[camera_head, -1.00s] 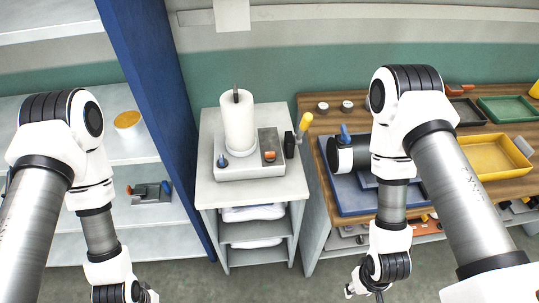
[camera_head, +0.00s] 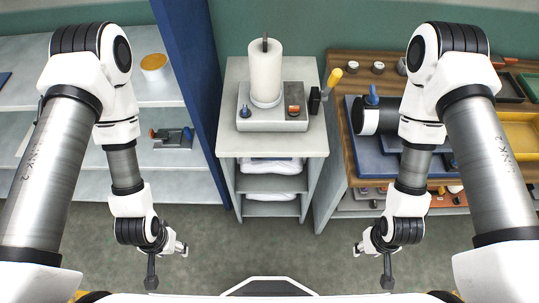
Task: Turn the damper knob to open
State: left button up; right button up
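A blue knob (camera_head: 372,94) stands up from a black and white cylinder (camera_head: 368,120) on the right workbench. Another small blue knob (camera_head: 245,112) sits on the front left of the grey machine base (camera_head: 272,122) on the middle cabinet. I cannot tell from the picture which one is the damper knob. My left gripper (camera_head: 168,262) hangs low at the lower left, over the floor and far from both knobs. My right gripper (camera_head: 372,263) hangs low in front of the right workbench, also apart from everything. Both look empty; their fingers are too small to read.
A white roll (camera_head: 265,72) stands on the machine, with an orange switch (camera_head: 294,110) and a yellow-handled lever (camera_head: 334,78) at its right. A blue upright panel (camera_head: 187,80) borders the left shelves. My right arm covers part of the workbench. The floor (camera_head: 270,245) in front is clear.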

aim_at(293, 110)
jog(key=j+z, duration=0.2)
jog(key=z, duration=0.2)
jog(key=j+z, duration=0.5)
jog(key=z, duration=0.25)
